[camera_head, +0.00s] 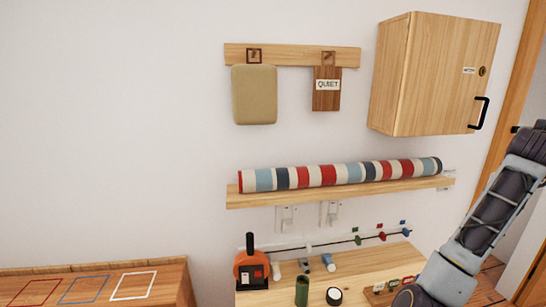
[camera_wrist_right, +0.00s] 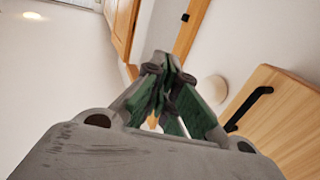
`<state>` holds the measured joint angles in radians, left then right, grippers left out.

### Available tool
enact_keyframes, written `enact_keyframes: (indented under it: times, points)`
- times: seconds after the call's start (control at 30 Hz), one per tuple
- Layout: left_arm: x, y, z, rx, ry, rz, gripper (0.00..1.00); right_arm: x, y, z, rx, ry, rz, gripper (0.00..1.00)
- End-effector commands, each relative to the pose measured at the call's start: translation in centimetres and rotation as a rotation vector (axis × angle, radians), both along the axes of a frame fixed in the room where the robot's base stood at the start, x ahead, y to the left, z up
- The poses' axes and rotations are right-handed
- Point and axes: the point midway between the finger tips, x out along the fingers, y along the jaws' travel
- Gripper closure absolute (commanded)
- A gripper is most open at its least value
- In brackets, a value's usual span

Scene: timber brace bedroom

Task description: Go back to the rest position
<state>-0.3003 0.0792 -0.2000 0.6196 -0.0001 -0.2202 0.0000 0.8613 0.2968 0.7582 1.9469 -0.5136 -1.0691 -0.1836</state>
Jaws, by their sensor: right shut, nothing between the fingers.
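My right gripper (camera_wrist_right: 166,68) shows in the wrist view with its green-padded fingers together and nothing between them. It is in the air, apart from the wooden wall cabinet (camera_wrist_right: 282,118), whose black handle (camera_wrist_right: 249,106) is at the right of that view. In the head view my right arm rises at the right edge, below the cabinet (camera_head: 430,75); its gripper cannot be seen there. My left gripper and arm are not in view.
A wall shelf (camera_head: 400,186) holds a striped roll (camera_head: 320,174). A wooden rail (camera_head: 292,54) carries a tan pad (camera_head: 254,95) and a QUIET sign (camera_head: 327,95). Below, a bench holds an orange device (camera_head: 245,270) and a green cylinder (camera_head: 302,290). An outlined wooden top (camera_head: 190,284) is at left.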

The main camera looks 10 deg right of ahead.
Motion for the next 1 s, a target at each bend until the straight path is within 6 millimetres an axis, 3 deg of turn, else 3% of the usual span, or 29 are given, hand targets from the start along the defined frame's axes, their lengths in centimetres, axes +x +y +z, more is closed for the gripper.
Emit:
enact_keyframes:
  times: [0.17,0.47,0.7,1.0]
  points:
    - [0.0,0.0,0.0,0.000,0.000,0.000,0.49,2.5,2.4,-1.7,-0.014,0.058,0.051,1.00]
    - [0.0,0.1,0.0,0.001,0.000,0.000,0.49,7.5,8.0,-6.5,-0.026,0.184,0.175,1.00]
    - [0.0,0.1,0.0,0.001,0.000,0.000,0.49,10.8,12.9,-11.5,-0.019,0.289,0.281,1.00]
    - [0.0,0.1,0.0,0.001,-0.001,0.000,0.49,13.3,19.5,-18.9,0.013,0.423,0.418,1.00]
